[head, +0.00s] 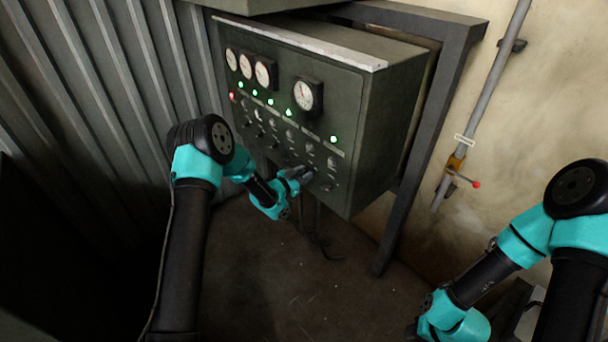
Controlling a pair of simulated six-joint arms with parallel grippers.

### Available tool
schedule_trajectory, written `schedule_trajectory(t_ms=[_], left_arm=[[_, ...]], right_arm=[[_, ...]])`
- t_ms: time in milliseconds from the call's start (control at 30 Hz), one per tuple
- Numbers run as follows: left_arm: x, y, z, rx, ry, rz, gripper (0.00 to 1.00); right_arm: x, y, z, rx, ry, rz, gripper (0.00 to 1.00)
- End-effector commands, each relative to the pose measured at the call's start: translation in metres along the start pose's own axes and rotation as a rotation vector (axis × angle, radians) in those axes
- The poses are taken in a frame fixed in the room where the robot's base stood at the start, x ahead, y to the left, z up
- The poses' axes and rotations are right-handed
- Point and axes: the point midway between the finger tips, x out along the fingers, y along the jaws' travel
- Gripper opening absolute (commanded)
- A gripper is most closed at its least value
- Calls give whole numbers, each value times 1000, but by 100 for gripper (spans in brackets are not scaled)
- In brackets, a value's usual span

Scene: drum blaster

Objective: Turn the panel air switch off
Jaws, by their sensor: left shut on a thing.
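The grey control panel (290,125) hangs at the middle of the head view, with rows of small switches and knobs below its lamps. My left gripper (303,174) is at the lower right part of the panel face, shut on a panel switch. The gripper hides most of that switch, so its position does not show. The labels are too small to read. My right gripper (446,322) is low at the right, away from the panel, and its fingers cannot be made out.
Several round gauges (308,95) and lit green lamps (289,112) are on the panel, with one red lamp (232,97) at its left. A pipe (488,80) with a yellow valve (455,163) and red-tipped handle runs down the right wall. Cables hang below the panel.

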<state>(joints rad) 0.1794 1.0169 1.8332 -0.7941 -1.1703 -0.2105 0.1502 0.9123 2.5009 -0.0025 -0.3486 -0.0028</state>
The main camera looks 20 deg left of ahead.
Motion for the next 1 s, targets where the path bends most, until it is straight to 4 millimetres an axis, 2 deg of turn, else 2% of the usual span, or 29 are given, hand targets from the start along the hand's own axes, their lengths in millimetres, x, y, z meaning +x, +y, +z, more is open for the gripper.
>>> schedule_trajectory(t_ms=[300, 767, 800, 867, 1000], left_arm=[[-1, 0, 1, -127, -2, -1, 8], [-1, 0, 1, -142, -2, -1, 8], [-1, 0, 1, -142, -2, -1, 35], [0, 0, 1, -141, -2, -1, 40], [0, 0, 0, -141, -1, 0, 40]], right_arm=[[0, 0, 0, 0, 0, 0, 43], [0, 0, 0, 0, 0, 0, 43], [0, 0, 0, 0, 0, 0, 43], [0, 0, 0, 0, 0, 0, 43], [0, 0, 0, 0, 0, 0, 43]])
